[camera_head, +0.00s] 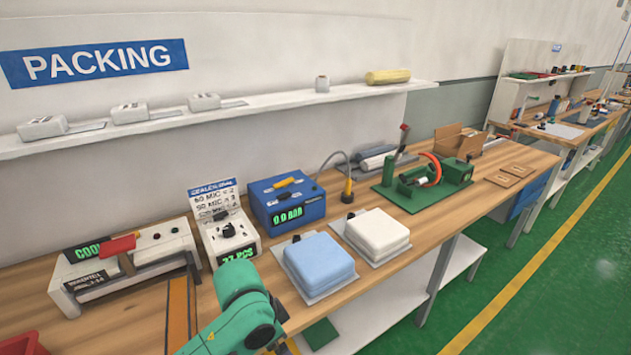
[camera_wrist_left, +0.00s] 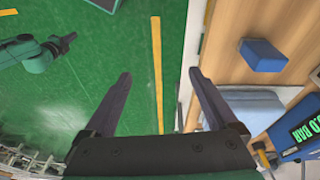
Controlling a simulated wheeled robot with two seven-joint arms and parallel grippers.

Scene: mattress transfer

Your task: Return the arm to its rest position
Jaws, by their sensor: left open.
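In the wrist view my left gripper (camera_wrist_left: 160,74) is open, its two dark fingers wide apart with nothing between them. Green floor and a yellow line show beyond the fingers, and the bench edge is close by on the right. In the head view my green arm (camera_head: 238,305) rises from the bottom edge at the front of the bench; its fingers are not clearly seen there. A second green arm with a dark gripper (camera_wrist_left: 62,43), seemingly my right one, shows at the wrist view's upper left, over the floor; its jaws are too small to judge.
A light-blue pad (camera_head: 320,260) and a white pad (camera_head: 377,233) lie on the wooden bench (camera_head: 455,208). Behind are a blue gauge box (camera_head: 288,203), a scale (camera_head: 228,225) and a sealer (camera_head: 130,262). The green floor (camera_head: 570,300) in front is clear.

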